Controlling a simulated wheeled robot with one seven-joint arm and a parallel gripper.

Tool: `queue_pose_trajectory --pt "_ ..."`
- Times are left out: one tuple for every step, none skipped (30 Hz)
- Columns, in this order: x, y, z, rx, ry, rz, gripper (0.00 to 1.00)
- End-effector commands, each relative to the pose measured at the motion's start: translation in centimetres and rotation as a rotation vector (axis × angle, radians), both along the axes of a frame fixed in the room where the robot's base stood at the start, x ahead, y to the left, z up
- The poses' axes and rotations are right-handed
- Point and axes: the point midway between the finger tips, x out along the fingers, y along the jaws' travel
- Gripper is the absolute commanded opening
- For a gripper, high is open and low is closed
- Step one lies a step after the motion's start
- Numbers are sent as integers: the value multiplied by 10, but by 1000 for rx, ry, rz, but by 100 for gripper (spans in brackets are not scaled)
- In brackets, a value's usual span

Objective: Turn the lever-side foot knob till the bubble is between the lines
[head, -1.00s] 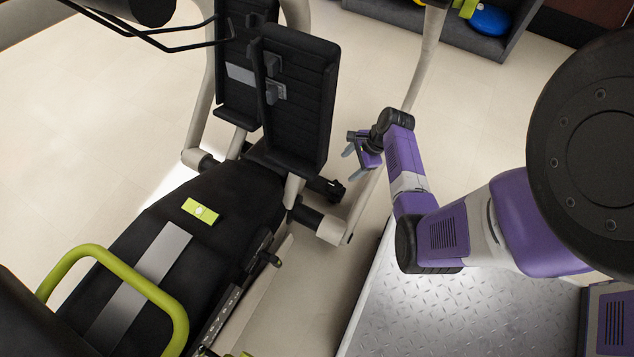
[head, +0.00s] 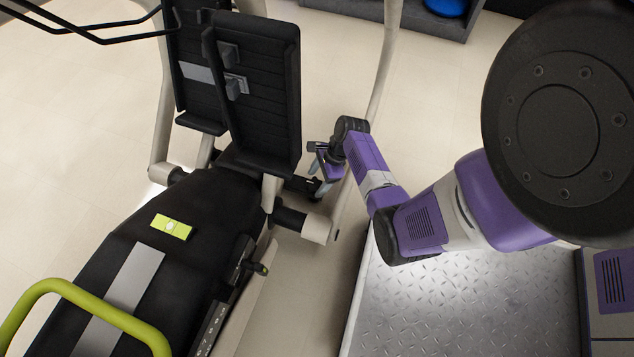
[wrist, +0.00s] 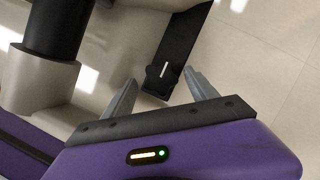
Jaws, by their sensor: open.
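The yellow-green bubble level (head: 172,227) lies on the black body of the stepper; its bubble is too small to read. A dark foot bar (head: 298,186) sticks out below the pedals, and its end is partly behind my gripper (head: 322,174). In the wrist view, a black bar (wrist: 178,45) ends in a dark rounded part with a white mark (wrist: 164,71), which looks like the foot knob. My open gripper (wrist: 163,82) has its two grey fingers either side of that end, apart from it. I cannot tell how far below them it lies.
The black pedals (head: 260,95) stand left of my gripper. A beige frame joint (head: 318,230) and a beige upright (head: 385,65) are close to my arm. A small black lever (head: 262,269) sits on the stepper's side. Tread plate (head: 450,310) lies at the lower right.

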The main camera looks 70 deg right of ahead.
Motion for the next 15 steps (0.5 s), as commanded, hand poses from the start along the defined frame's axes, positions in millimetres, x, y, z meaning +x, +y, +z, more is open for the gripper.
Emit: queue_pose_trajectory --pt "1 0 -2 -1 0 0 67" --pt "1 0 -2 -1 0 0 67" --pt "1 0 -1 -1 0 0 67" --pt "1 0 -1 -1 0 0 67" --pt "1 0 -1 -1 0 0 67" --pt "1 0 -1 -1 0 0 67" --pt "1 0 -1 -1 0 0 67" --pt "1 0 -1 -1 0 0 63" --pt "1 0 -1 -1 0 0 55" --pt "1 0 -1 -1 0 0 49" --pt "1 0 -1 -1 0 0 43" --pt "1 0 -1 -1 0 0 36" --pt "1 0 -1 -1 0 0 30" --pt "1 0 -1 -1 0 0 24" --pt "1 0 -1 -1 0 0 16"
